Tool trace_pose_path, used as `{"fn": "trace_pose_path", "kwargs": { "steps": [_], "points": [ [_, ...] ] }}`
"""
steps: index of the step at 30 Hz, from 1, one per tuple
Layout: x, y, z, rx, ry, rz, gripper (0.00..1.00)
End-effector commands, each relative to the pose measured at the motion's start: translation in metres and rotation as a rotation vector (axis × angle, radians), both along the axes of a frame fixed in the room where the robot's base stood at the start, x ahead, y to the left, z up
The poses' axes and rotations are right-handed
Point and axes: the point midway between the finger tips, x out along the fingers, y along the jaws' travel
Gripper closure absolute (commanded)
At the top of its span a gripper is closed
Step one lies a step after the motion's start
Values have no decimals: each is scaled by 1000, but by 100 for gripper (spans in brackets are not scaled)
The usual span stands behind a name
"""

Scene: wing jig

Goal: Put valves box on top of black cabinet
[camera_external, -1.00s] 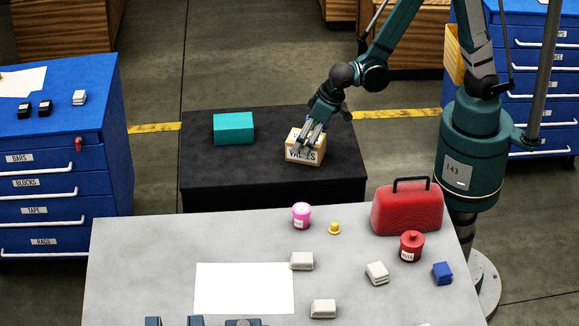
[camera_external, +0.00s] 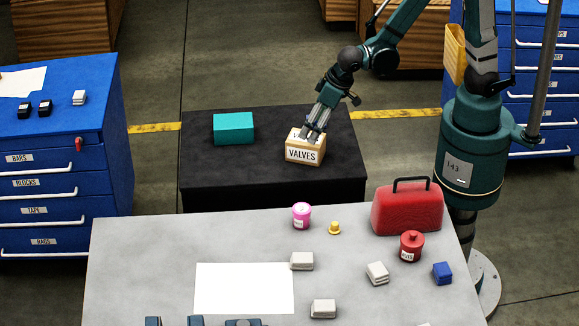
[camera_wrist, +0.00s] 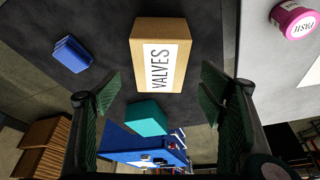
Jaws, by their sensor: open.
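The valves box (camera_external: 304,152), a tan box with a white VALVES label, rests on the right part of the black cabinet (camera_external: 260,172). In the wrist view the valves box (camera_wrist: 160,58) appears beyond and between my spread fingers, touching neither. My gripper (camera_external: 315,133) is at the box's upper back side in the external view, pointing down and tilted. In the wrist view my gripper (camera_wrist: 165,95) is open, with nothing between its pads. The box's label faces the external camera.
A teal block (camera_external: 233,128) sits on the cabinet's left part. The grey table (camera_external: 140,270) in front holds a red case (camera_external: 407,209), a pink jar (camera_external: 301,215), a red jar (camera_external: 411,246) and small blocks. A blue drawer cabinet (camera_external: 60,150) stands left.

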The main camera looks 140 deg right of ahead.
Motion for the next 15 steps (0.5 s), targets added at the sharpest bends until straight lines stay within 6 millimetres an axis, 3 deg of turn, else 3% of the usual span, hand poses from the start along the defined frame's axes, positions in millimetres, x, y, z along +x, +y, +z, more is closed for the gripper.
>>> {"fn": "trace_pose_path", "kwargs": {
  "steps": [15],
  "points": [
    [-7, 16, 42, 0, 0, 0, 31]
  ]
}}
